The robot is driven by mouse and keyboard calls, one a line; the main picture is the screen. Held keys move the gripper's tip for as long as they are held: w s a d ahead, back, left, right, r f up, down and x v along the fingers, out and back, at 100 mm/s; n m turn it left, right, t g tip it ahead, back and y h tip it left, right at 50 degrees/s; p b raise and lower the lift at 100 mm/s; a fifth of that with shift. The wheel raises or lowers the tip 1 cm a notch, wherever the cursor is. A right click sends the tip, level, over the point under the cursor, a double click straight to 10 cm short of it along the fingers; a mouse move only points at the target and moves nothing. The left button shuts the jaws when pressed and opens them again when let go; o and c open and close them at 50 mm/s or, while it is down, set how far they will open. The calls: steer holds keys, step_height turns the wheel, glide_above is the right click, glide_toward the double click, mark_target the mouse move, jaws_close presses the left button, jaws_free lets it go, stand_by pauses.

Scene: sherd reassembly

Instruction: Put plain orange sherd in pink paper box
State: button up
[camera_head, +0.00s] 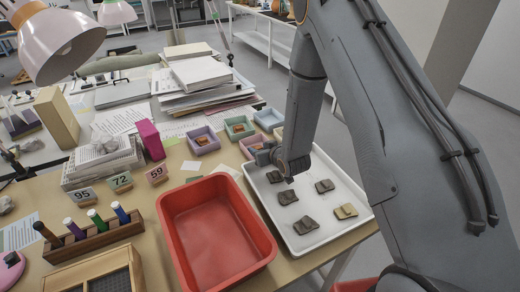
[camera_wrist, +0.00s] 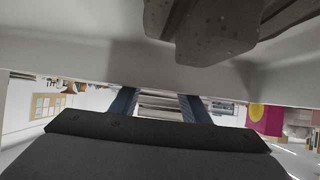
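The pink paper box (camera_head: 246,155) stands at the tray's far left corner, partly hidden by my gripper; something orange shows inside it. I cannot pick out the plain orange sherd for sure. Small orange-brown sherds lie in the lilac box (camera_head: 202,141) and the teal box (camera_head: 238,129). A tan sherd (camera_head: 345,212) lies at the white tray's right side. My gripper (camera_head: 268,156) is low over the tray's far left end, beside the pink box. In the wrist view its fingers (camera_wrist: 160,104) stand apart with nothing seen between them. Dark sherds (camera_wrist: 212,30) fill the top of that view.
The white tray (camera_head: 338,238) also holds several dark sherds (camera_head: 287,197). A large red bin (camera_head: 215,225) stands left of it. A blue box (camera_head: 268,119) is behind the pink one. Number cards (camera_head: 120,182), a pen rack (camera_head: 95,238) and paper stacks (camera_head: 195,75) crowd the table.

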steer(key=shift+s+r, duration=0.1)
steer(key=shift+r, duration=0.15)
steer(key=b+v, duration=0.2)
steer(key=v, duration=0.9)
steer(key=shift+s+d+r, duration=0.1)
steer(key=shift+s+d, duration=0.05)
steer(key=shift+s, duration=0.1)
steer(key=s+d+r+m+g+h, duration=0.1)
steer(key=s+d+r+g, duration=0.2)
steer(key=s, duration=0.4)
steer(key=s+d+r+m+g+h, duration=0.1)
steer(key=s+d+r+g+h, duration=0.1)
steer(key=s, duration=0.6)
steer(key=s+d+r+m+g+h, duration=0.1)
steer(key=s+d+r+g, duration=0.3)
steer(key=s, duration=0.4)
steer(key=shift+s+r+m+g, duration=0.2)
steer(key=shift+m+g, duration=0.4)
steer(key=shift+g, duration=0.3)
